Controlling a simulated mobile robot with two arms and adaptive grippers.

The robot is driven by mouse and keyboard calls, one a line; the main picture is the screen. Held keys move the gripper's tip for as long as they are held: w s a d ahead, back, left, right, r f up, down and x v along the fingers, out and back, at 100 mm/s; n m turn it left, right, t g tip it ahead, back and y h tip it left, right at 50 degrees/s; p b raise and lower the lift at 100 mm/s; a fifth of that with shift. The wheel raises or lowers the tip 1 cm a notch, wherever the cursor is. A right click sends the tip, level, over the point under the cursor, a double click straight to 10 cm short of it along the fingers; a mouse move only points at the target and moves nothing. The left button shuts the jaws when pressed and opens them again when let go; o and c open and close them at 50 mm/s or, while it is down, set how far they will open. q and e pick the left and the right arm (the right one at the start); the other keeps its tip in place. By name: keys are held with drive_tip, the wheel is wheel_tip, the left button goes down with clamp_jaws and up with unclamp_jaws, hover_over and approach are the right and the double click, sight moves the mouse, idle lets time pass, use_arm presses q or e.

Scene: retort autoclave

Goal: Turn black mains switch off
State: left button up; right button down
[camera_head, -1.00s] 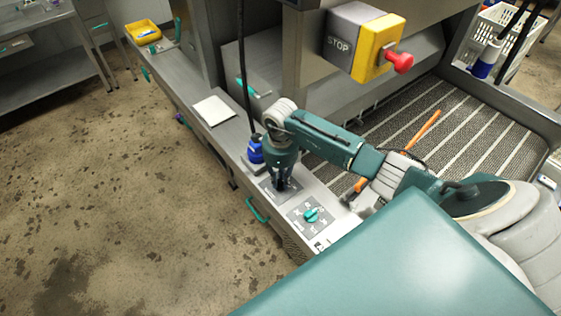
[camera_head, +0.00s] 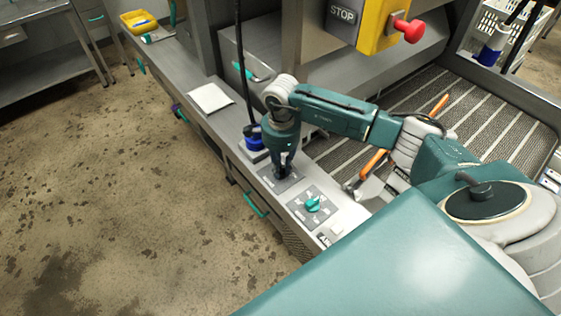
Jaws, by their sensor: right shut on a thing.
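The black mains switch (camera_head: 280,172) sits on a dark grey plate (camera_head: 291,184) on the machine's narrow metal ledge. My right gripper (camera_head: 281,170) points down onto it with its fingers closed around the switch knob. The fingers hide most of the knob, so I cannot tell which way it points. My left gripper is not in view.
A teal rotary knob (camera_head: 313,205) on a grey dial plate is close in front of the gripper. A blue plug (camera_head: 254,139) with a black cable stands just behind it. A red stop button (camera_head: 409,29) on a yellow box is above. An orange-handled tool (camera_head: 374,162) lies nearby.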

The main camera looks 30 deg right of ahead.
sight(282, 168)
drive_tip(key=n+b, duration=0.8)
drive_tip(key=shift+d+f+b, duration=0.2)
drive_tip(key=shift+b, duration=0.1)
drive_tip(key=shift+w+r+n+b, duration=0.1)
drive_tip(key=shift+r+n+b, duration=0.1)
drive_tip(key=shift+n+b, duration=1.55)
drive_tip(key=shift+n, duration=0.45)
drive_tip(key=shift+p, duration=0.3)
drive_tip(key=c, duration=1.6)
unclamp_jaws()
drive_tip(key=shift+r, duration=0.1)
wheel_tip(282, 168, up, 12)
drive_tip(key=shift+f, duration=0.1)
